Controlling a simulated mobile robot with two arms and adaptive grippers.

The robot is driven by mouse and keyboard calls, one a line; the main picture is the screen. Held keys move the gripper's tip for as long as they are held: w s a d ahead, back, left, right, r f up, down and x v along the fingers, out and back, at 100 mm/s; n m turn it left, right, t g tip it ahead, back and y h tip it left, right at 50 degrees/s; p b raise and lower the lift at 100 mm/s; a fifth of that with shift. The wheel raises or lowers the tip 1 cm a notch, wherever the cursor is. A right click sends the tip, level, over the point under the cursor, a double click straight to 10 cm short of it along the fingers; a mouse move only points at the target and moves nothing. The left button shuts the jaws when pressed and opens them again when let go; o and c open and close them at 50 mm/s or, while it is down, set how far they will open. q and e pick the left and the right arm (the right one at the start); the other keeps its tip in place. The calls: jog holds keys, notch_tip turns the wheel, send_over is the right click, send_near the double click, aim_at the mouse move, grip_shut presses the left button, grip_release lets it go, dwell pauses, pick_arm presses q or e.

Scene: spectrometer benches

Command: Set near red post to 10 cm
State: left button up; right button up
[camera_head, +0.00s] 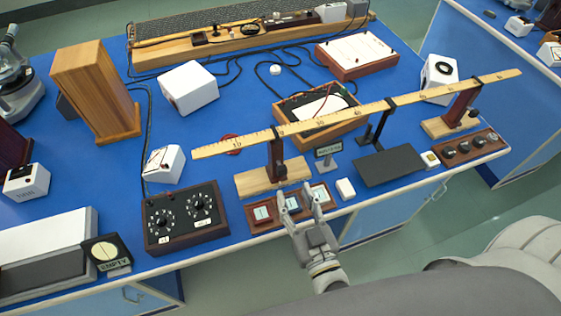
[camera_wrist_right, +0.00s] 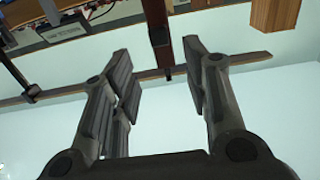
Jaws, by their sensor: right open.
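The near red post (camera_head: 276,160) is a dark red upright on a pale wooden foot (camera_head: 262,184) at the bench's front. A long pale ruler (camera_head: 350,112) passes over it; its printed "10" lies left of the post. The exact reading is too small to tell. A second red post (camera_head: 460,105) stands under the ruler's right end. My right gripper (camera_head: 293,190) is open in front of the near post, over the small framed meters. In the right wrist view a dark red upright (camera_wrist_right: 161,38) shows between the open fingers (camera_wrist_right: 157,62). No contact is clear. My left gripper is not in view.
A dial box (camera_head: 188,238) stands left of the gripper, with framed meters (camera_head: 262,216) below it. A small label stand (camera_head: 328,162) and a black platform (camera_head: 390,168) stand to the right. A tall wooden box (camera_head: 95,90) stands at the left.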

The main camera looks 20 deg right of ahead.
aim_at(283, 171)
jog(key=w, duration=0.4)
jog(key=shift+w+a+r+p, duration=0.1)
jog(key=shift+w+p, duration=0.1)
jog(key=shift+p, duration=0.2)
jog(key=w, duration=0.4)
jog(key=shift+w+p, duration=0.25)
jog(key=shift+p, duration=0.15)
jog(key=shift+w+f, duration=0.2)
jog(key=c, duration=0.4)
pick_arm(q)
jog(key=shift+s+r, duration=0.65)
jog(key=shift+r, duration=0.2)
pick_arm(e)
grip_shut()
